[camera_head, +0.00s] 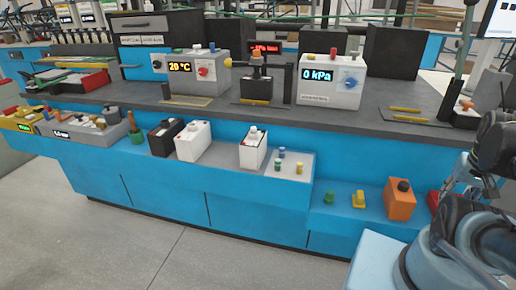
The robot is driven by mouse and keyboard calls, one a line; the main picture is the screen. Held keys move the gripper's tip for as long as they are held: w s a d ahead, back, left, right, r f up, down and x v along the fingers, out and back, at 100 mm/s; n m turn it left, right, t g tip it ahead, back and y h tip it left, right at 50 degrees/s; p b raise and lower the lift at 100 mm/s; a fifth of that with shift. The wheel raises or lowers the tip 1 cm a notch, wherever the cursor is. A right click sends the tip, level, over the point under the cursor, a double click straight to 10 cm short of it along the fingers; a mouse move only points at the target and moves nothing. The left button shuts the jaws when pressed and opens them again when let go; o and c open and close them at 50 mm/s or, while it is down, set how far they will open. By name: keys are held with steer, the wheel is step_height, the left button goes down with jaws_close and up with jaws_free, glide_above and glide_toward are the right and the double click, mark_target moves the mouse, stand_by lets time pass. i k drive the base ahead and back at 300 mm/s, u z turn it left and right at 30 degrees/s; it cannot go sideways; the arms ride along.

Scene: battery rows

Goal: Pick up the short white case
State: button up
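Two white cases stand on the lower blue ledge of the bench. The left white case (193,142) looks broader and has a pale cap on top. The right white case (253,151) looks narrower and also has a cap and a dark edge. Their heights look close, so I cannot tell surely which is the short one. My arm is folded at the right edge. The part that seems to be my gripper (472,182) is there, partly hidden among my arm links, far right of both cases. Its fingers are not clear, and I see nothing held in it.
A black case (166,137) stands just left of the left white case. A grey tray with small cylinders (282,165) is right of the right white case. An orange case (400,199) stands on the lower right step. Instruments, including a kPa box (331,82), stand behind. The floor in front is clear.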

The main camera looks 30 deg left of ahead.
mark_target(252, 157)
steer(key=u, duration=2)
steer(key=k, duration=1)
steer(key=u, duration=0.7)
steer(key=i, duration=0.85)
steer(key=u, duration=0.1)
